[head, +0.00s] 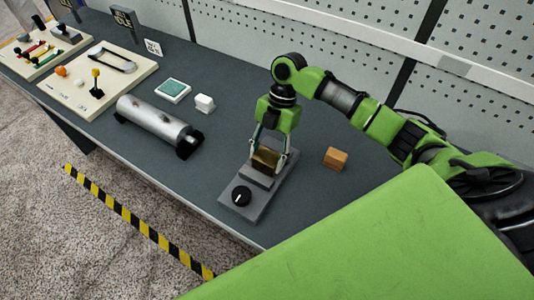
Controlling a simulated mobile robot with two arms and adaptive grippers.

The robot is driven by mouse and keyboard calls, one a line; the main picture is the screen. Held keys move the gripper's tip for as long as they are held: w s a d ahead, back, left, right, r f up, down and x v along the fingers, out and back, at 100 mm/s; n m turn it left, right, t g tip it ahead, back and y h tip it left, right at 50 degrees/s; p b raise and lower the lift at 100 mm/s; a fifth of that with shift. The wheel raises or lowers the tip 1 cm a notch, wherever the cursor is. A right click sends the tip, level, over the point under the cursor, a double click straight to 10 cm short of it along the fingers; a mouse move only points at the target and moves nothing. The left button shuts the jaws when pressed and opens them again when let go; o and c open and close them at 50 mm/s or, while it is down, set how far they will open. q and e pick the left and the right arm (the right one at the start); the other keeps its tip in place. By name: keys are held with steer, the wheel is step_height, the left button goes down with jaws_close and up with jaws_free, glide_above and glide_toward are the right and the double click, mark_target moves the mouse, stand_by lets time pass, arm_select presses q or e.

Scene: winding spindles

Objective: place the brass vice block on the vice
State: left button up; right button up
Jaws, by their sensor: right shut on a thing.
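The brass vice block (265,160) is between the fingers of my right gripper (268,156), which is shut on it. The block is at the back part of the grey vice (253,197), which has a black knob on its front. The block appears to be at or just above the vice top; I cannot tell whether it touches. My left gripper is not in view.
An orange-brown block (335,158) lies to the right of the vice. A metal cylinder (158,124) on black supports lies to the left. A white block (204,103), a green-topped box (173,90) and cream panels (98,82) stand farther left. A perforated wall (330,45) is behind.

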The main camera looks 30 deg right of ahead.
steer(key=o, duration=1.8)
steer(key=shift+f, duration=0.1)
steer(key=shift+b+v, duration=1.7)
steer(key=shift+v, duration=4.45)
